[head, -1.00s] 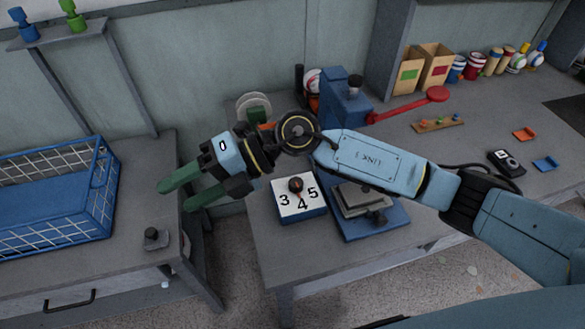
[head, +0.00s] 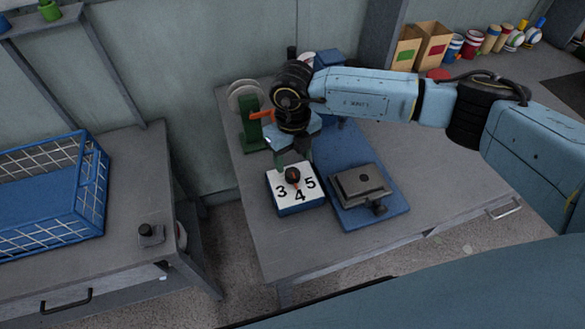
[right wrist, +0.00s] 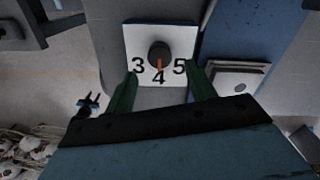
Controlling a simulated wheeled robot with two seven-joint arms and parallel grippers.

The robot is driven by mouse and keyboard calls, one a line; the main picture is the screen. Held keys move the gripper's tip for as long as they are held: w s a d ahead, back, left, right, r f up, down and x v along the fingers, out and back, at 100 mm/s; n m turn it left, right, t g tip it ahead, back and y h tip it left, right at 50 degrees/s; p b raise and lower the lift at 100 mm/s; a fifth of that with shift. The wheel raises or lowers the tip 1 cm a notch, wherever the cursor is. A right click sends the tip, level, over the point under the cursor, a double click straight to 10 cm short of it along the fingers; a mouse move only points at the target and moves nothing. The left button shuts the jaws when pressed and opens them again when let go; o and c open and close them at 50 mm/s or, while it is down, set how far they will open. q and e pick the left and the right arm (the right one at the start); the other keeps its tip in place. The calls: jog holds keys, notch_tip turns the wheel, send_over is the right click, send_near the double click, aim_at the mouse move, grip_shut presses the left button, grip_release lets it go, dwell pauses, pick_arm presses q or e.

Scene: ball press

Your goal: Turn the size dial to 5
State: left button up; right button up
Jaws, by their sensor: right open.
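The size dial is a black knob (head: 292,175) with an orange-red pointer, on the white numbered top of a small blue box (head: 299,210). The numbers 3, 4 and 5 show, and the pointer is at 4. The knob also shows in the right wrist view (right wrist: 159,53). My right gripper (head: 292,161) points down just above and behind the knob. Its green fingers (right wrist: 161,72) are open and empty, spread to either side of the knob's line, and look apart from it. My left gripper is not in view.
A blue base with a grey metal block (head: 361,186) stands right of the dial box. A green stand with a pale reel (head: 247,100) is behind it. A blue wire basket (head: 95,190) sits on the left table, across a gap. The table's front is clear.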

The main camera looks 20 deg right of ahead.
aim_at(293, 173)
notch_tip(293, 173, down, 6)
jog(key=shift+r, duration=0.15)
jog(key=c, duration=1)
jog(key=shift+o, duration=0.2)
